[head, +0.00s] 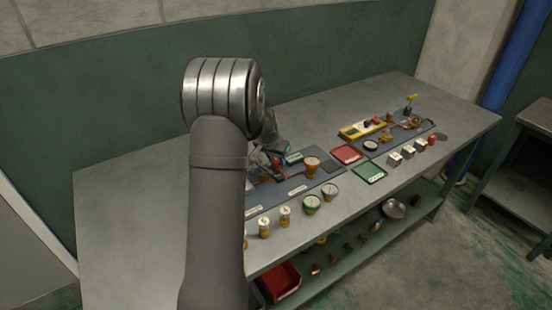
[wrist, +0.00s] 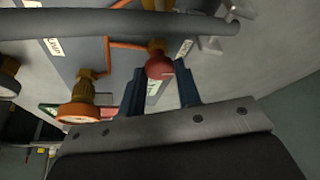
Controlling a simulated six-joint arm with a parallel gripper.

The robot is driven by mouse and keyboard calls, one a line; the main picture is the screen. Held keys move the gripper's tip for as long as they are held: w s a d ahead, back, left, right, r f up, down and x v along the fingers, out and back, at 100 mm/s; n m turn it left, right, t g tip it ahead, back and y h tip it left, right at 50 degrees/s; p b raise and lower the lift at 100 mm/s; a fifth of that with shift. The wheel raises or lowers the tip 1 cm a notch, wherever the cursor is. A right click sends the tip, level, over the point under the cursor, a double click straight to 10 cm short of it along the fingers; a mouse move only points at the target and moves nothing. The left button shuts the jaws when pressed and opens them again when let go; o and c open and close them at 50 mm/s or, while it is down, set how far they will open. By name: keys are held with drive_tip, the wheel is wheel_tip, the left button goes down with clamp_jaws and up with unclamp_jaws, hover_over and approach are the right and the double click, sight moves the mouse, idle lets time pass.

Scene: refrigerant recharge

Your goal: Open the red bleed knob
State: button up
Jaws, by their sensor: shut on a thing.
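In the wrist view, the red bleed knob (wrist: 159,66) is a round red ball on a brass fitting (wrist: 157,46). My gripper (wrist: 160,78) has its two dark blue fingers on either side of the knob and is shut on it. In the head view my gripper (head: 266,158) is low over the left panel, partly hidden by my arm. The knob cannot be made out clearly there. How far the knob is turned cannot be told.
An orange-rimmed gauge (wrist: 78,113) on a brass valve stands beside my gripper, with copper pipe near it. A dark hose (wrist: 120,24) crosses the wrist view. The workbench (head: 130,200) also holds red (head: 347,153) and green trays (head: 369,172). Its left side is clear.

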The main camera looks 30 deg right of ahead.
drive_tip(key=n, duration=0.2)
drive_tip(key=n+t+y, duration=0.1)
drive_tip(key=n, duration=0.1)
drive_tip(key=shift+s+d, duration=0.1)
drive_tip(key=shift+s, duration=0.1)
drive_tip(key=n+y, duration=0.1)
drive_tip(key=n, duration=0.3)
drive_tip(key=shift+d+n+t+y, duration=0.15)
drive_tip(key=shift+n+t+y, duration=0.15)
drive_tip(key=shift+t+y, duration=0.1)
drive_tip(key=n, duration=0.2)
drive_tip(key=n+y, duration=0.1)
drive_tip(key=n, duration=0.1)
drive_tip(key=shift+d+f+y, duration=0.1)
drive_tip(key=shift+d+y, duration=0.05)
drive_tip(key=shift+y, duration=0.15)
drive_tip(key=shift+d+n+y, duration=0.1)
drive_tip(key=shift+n+y, duration=0.5)
drive_tip(key=shift+n, duration=1.2)
drive_tip(key=o, duration=1)
drive_tip(key=shift+c, duration=0.2)
drive_tip(key=v, duration=1.7)
drive_tip(key=shift+d+r, duration=0.2)
drive_tip(key=shift+r, duration=0.05)
